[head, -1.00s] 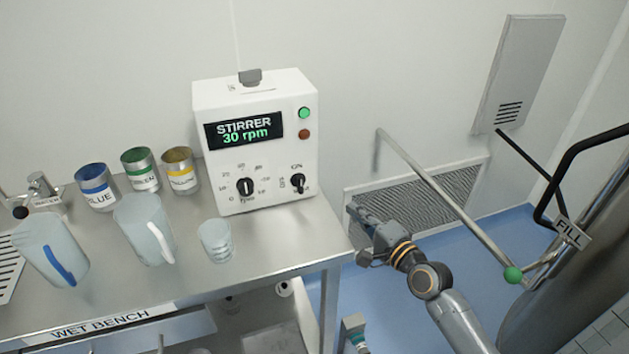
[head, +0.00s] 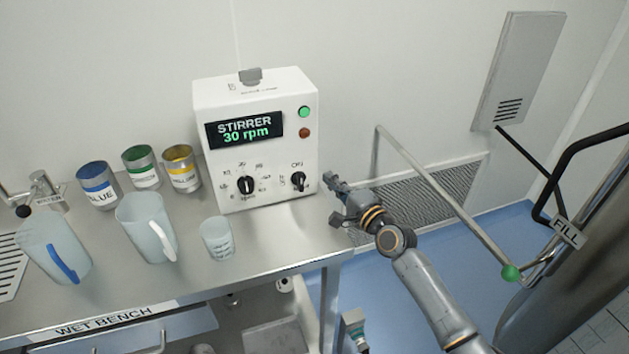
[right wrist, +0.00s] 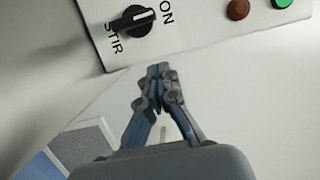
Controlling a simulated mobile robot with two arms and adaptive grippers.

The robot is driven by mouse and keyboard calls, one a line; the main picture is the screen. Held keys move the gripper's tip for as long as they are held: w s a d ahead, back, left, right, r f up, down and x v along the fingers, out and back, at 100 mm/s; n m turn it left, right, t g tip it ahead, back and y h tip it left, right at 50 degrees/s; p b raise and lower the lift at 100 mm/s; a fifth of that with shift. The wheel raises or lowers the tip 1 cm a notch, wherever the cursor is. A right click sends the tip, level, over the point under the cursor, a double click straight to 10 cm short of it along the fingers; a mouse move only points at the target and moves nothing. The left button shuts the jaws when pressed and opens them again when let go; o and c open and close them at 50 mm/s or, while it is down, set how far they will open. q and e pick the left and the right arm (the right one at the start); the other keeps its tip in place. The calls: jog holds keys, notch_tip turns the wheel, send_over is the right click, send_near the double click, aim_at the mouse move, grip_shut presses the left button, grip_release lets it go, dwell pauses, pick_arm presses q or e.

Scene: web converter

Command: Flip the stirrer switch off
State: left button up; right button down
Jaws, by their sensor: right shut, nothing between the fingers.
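The white stirrer box (head: 225,165) stands on the steel bench, its display reading "STIRRER 30 rpm". The stirrer switch (head: 298,181) is a black knob low on the right of its front panel; it also shows in the right wrist view (right wrist: 132,21), near the words "STIR" and "ON". My right gripper (head: 334,184) is just right of the box, at about the switch's height and apart from it. In the right wrist view the right gripper (right wrist: 158,72) is shut and empty, its tips near the panel's edge. My left gripper is not in view.
A speed dial (head: 246,185) sits left of the switch. A green lamp (head: 304,112) and a red-brown one (head: 305,132) are above it. A clear beaker (head: 217,240), jugs and paint tins stand left on the bench. A metal rail (head: 440,195) runs right of my arm.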

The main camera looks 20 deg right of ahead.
aim_at(300, 182)
jog(key=a+p, duration=0.1)
jog(key=w+a+p, duration=0.1)
jog(key=a, duration=0.1)
jog(key=shift+a+r, duration=0.1)
jog(key=shift+a, duration=0.05)
jog(key=shift+s+a, duration=0.15)
jog(key=shift+a, duration=0.35)
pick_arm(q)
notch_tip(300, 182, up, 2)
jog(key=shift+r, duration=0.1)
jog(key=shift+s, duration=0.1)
